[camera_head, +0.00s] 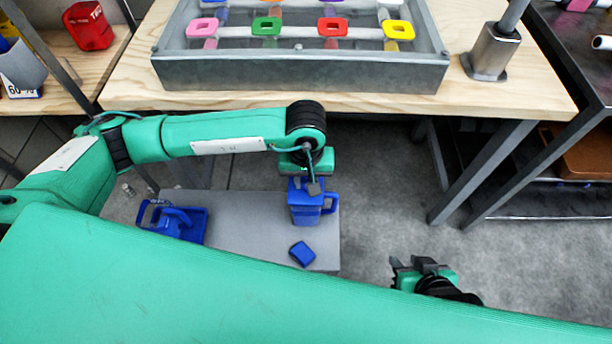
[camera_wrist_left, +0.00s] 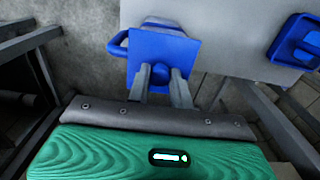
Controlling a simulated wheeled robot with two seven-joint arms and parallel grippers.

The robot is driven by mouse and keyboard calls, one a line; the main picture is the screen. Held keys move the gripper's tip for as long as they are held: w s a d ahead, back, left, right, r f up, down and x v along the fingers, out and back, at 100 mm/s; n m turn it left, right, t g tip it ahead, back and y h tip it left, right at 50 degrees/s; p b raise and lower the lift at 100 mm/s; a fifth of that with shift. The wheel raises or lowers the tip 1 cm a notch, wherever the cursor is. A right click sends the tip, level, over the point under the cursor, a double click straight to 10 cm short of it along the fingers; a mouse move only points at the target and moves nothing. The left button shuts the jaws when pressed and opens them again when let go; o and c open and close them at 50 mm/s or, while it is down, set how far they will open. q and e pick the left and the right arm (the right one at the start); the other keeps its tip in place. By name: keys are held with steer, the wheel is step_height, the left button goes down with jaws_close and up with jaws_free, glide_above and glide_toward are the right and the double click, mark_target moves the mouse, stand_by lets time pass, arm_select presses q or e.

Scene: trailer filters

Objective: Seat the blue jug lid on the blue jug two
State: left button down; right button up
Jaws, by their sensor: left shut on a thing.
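My left gripper (camera_head: 304,188) is above the blue jug (camera_head: 306,208) on the low grey table. In the left wrist view its fingers (camera_wrist_left: 162,82) are shut on the knob of a square blue lid (camera_wrist_left: 160,48). The lid hides most of the jug below it; the jug's handle (camera_wrist_left: 118,43) sticks out to the left. The lid lies over the jug's top and looks slightly turned against it; I cannot tell whether they touch. The jug stands upright. My right gripper (camera_head: 418,264) is low at the right, apart from the table, its fingers seeming open and empty.
A second blue jug or container (camera_head: 172,222) is at the left of the low grey table (camera_head: 250,228). A small blue block-like piece (camera_head: 302,254) lies near the front edge. Behind is a wooden workbench (camera_head: 520,95) with a grey tray (camera_head: 300,75). Floor is clear at right.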

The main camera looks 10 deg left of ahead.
arm_select(q)
steer(key=shift+f+b, duration=0.65)
steer(key=shift+b, duration=0.95)
stand_by(1.6)
steer(key=shift+r+b, duration=0.25)
steer(key=shift+b, duration=0.05)
stand_by(0.8)
steer(key=shift+f+b, duration=0.15)
steer(key=shift+b, duration=0.4)
stand_by(0.3)
stand_by(0.3)
steer(key=c, duration=0.7)
jaws_free()
steer(key=shift+r+p, duration=1.15)
steer(key=shift+r, duration=2.4)
